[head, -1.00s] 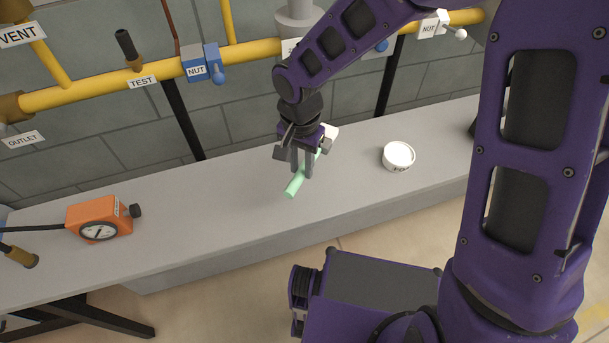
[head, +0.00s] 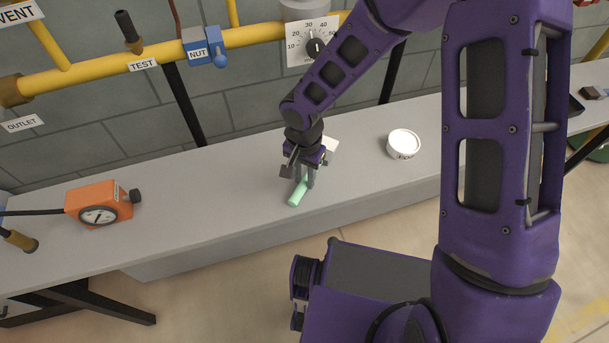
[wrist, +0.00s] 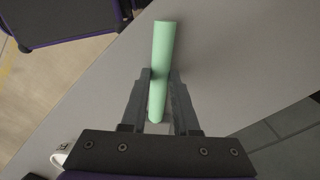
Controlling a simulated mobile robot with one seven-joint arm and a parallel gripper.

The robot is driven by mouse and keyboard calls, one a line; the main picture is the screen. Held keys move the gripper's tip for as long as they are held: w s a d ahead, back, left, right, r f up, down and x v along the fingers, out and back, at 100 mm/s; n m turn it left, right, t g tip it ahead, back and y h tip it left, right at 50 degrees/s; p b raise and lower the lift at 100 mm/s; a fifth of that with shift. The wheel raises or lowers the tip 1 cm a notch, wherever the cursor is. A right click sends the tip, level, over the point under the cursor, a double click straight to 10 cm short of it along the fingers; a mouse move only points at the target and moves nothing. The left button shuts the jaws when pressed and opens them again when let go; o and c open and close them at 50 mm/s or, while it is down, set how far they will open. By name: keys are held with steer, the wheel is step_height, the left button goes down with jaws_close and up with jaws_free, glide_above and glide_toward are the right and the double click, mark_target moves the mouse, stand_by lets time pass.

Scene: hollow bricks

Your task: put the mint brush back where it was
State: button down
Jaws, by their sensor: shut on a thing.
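The mint brush (head: 298,194) is at my gripper (head: 305,180), low over the grey bench near its front edge. In the head view its green handle slants down and left out of the fingers. The wrist view shows the mint handle (wrist: 161,62) between the two fingers of my gripper (wrist: 160,78), which are shut on it. The bristle end is mostly hidden behind my gripper in the head view. I cannot tell whether the brush touches the bench top.
The grey bench (head: 190,190) is clear left of my gripper up to an orange gauge box (head: 98,204). A white tub (head: 403,144) stands to the right. A yellow pipe (head: 110,76) with valves runs along the wall behind.

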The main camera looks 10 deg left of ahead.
steer(key=c, duration=0.7)
jaws_free()
steer(key=shift+o, duration=0.2)
step_height(320, 180, up, 12)
steer(key=p, duration=0.1)
steer(key=shift+p, duration=0.4)
